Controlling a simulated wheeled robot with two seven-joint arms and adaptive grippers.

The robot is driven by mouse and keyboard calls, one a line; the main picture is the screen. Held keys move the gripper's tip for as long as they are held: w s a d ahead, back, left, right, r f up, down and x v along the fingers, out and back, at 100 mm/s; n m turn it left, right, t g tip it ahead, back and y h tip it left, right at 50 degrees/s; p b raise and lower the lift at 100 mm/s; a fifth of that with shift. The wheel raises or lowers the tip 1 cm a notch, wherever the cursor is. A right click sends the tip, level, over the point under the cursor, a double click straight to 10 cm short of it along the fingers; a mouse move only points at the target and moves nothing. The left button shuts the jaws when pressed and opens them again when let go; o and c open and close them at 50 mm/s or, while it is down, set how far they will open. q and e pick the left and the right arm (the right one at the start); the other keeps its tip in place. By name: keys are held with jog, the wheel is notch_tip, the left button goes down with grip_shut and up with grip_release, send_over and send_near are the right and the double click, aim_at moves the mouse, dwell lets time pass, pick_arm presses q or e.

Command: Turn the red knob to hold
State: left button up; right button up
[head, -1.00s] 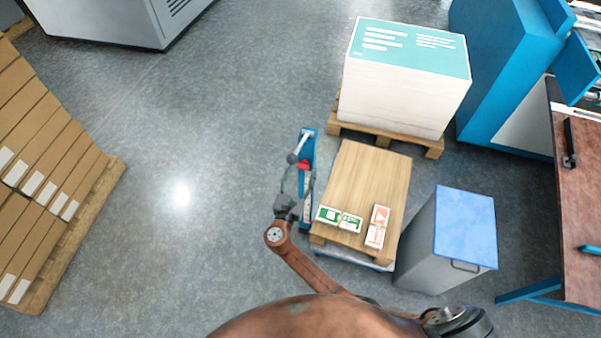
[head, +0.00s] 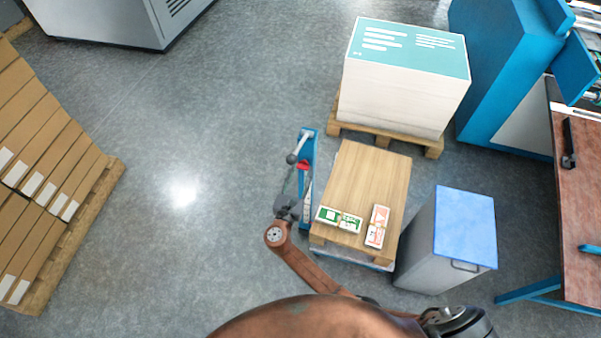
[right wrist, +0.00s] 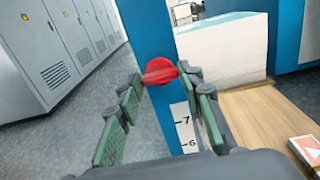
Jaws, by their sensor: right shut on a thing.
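The red knob (right wrist: 160,71) sits on the face of a blue upright post (right wrist: 148,30) with a printed number scale below it. In the right wrist view, my right gripper (right wrist: 163,79) has its green-padded fingers on either side of the knob and is shut on it. In the head view, the knob (head: 303,166) is a small red spot on the blue post (head: 310,148), and my right gripper (head: 294,182) reaches up to it from below, partly hiding the post. The knob's markings cannot be read. My left gripper is not in view.
A wooden board (head: 365,180) with several printed cards stands right of the post. Behind it is a paper stack (head: 395,98) on a pallet. A grey bin with blue top (head: 465,220) stands further right. The floor (head: 190,120) to the left is clear.

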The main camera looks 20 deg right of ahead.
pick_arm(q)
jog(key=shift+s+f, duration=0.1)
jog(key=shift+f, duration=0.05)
pick_arm(e)
jog(key=shift+m, duration=0.3)
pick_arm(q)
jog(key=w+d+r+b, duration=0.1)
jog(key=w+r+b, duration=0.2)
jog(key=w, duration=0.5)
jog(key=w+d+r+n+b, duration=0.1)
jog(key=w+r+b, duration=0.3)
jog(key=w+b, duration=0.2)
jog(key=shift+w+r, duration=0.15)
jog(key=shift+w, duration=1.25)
pick_arm(e)
jog(key=shift+a+m, duration=0.1)
jog(key=shift+m, duration=8.7)
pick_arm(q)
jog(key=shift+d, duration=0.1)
pick_arm(e)
jog(key=o, duration=1.2)
jog(key=shift+c, duration=0.2)
